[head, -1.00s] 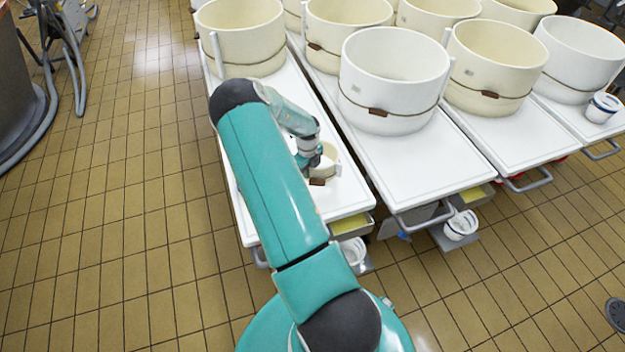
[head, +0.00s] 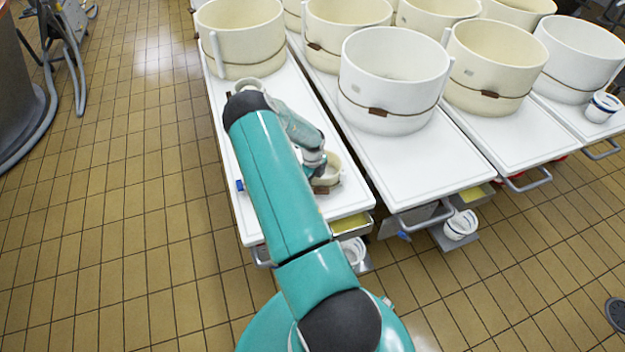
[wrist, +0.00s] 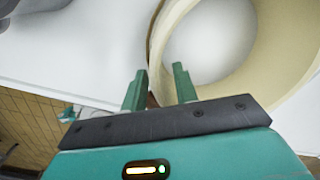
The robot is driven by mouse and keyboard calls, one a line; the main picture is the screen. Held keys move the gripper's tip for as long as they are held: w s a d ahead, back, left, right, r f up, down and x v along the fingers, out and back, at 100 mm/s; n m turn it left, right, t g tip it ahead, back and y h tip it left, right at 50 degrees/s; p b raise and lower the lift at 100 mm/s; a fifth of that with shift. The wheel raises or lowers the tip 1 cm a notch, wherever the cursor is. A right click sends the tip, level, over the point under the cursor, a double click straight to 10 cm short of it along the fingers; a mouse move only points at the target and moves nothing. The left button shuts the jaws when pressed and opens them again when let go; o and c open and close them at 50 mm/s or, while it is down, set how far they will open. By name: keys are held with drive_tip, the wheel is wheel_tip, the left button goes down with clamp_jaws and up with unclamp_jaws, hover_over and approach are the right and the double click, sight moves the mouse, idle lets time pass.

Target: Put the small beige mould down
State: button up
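The small beige mould (head: 332,175) is a round ring with a brown tag, near the front right of the left white table (head: 345,199). In the wrist view the mould (wrist: 163,38) fills the upper right, its opening facing the camera. My gripper (wrist: 159,80) has one finger outside the mould's wall and one inside, and the fingers appear closed on that wall. In the head view my gripper (head: 318,172) is at the mould's left side, partly hidden by my arm. I cannot tell whether the mould's underside touches the table.
A large beige vat (head: 240,45) stands at the back of the same table. A large white vat (head: 392,80) stands on the table to the right. A grey-rimmed item (head: 249,84) and a small blue item (head: 240,185) show beside my arm.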

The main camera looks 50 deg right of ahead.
wheel_tip(320, 180, up, 12)
drive_tip(key=shift+r, duration=0.1)
drive_tip(key=w+a+r+n+t+y, duration=0.1)
drive_tip(key=w+a+r+n, duration=0.1)
drive_tip(key=a+r+n, duration=0.8)
drive_tip(key=w+a+r+n+t+y, duration=0.15)
drive_tip(key=a+r+n, duration=0.35)
drive_tip(key=a+r, duration=0.95)
drive_tip(key=s+a+r+n+t+h, duration=0.1)
drive_tip(key=s+a+r+n, duration=0.5)
drive_tip(key=s+a+n, duration=0.2)
drive_tip(key=s+a+r+n+t+h, duration=0.1)
drive_tip(key=s+a+r+n+t, duration=0.1)
drive_tip(key=s+a+r+n, duration=0.5)
drive_tip(key=s+a+n, duration=0.1)
drive_tip(key=a+n, duration=0.1)
drive_tip(key=n, duration=0.3)
drive_tip(key=shift+s+a+r+n, duration=0.2)
drive_tip(key=shift+s+r+n, duration=0.05)
drive_tip(key=shift+s+n, duration=0.15)
